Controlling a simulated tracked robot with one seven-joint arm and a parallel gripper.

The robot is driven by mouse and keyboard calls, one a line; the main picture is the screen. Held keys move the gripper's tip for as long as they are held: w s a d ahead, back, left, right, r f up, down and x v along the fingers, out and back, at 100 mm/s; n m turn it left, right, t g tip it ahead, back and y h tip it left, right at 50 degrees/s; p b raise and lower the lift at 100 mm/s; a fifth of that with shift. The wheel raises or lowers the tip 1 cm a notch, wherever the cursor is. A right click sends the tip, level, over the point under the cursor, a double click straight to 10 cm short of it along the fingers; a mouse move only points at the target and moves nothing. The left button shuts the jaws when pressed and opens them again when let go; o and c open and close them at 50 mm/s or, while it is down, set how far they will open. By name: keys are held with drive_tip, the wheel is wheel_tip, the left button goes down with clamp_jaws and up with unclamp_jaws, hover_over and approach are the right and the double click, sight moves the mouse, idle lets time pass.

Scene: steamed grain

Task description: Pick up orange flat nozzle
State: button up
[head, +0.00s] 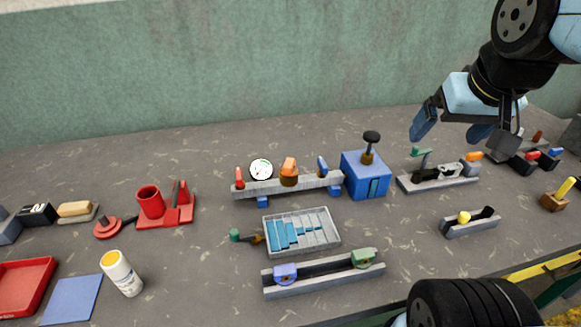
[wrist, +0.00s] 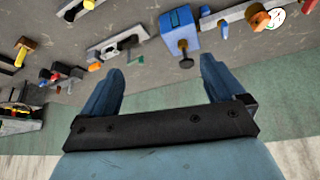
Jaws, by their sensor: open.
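An orange piece with a flat-looking top (head: 289,166) sits on a round brown base on the grey rail (head: 255,189), between a red piece (head: 239,178) and a blue piece (head: 322,166). It also shows near the top right of the wrist view (wrist: 259,20). A second, smaller orange piece (head: 473,157) lies by the grey clamp fixture at the right; I cannot tell for sure which is the flat nozzle. My gripper (head: 452,128) is open and empty, above the back right of the bench, well to the right of the rail. Both fingers show in the wrist view (wrist: 160,70).
A blue box with a black knob (head: 365,175) stands at the rail's right end. A white dial (head: 261,169) stands behind the rail. A grey tray with blue strips (head: 320,222) lies in front. The green wall (head: 200,70) closes off the back.

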idle(0.4)
drive_tip(key=shift+w+a+r, duration=0.1)
drive_tip(key=shift+w+a, duration=0.05)
drive_tip(key=shift+w, duration=0.05)
drive_tip(key=shift+c, duration=1.4)
drive_tip(key=shift+g+y, duration=0.3)
drive_tip(key=shift+g, duration=0.2)
drive_tip(key=w+a, duration=0.3)
drive_tip(key=shift+w+r, duration=0.3)
drive_tip(key=shift+w, duration=0.05)
drive_tip(key=c, duration=0.4)
drive_tip(key=w+a+g, duration=0.1)
drive_tip(key=w+a, duration=0.2)
drive_tip(key=w+a+m+g, duration=0.1)
drive_tip(key=w+a, duration=0.2)
drive_tip(key=shift+a+f, duration=0.2)
drive_tip(key=shift+a, duration=0.2)
drive_tip(key=shift+c, duration=0.4)
drive_tip(key=m+g, duration=0.1)
drive_tip(key=g, duration=0.2)
approach(289, 162)
drive_tip(key=f, duration=0.9)
drive_tip(key=shift+s+a+f, duration=0.15)
drive_tip(key=shift+s+a, duration=0.05)
drive_tip(key=shift+a, duration=0.1)
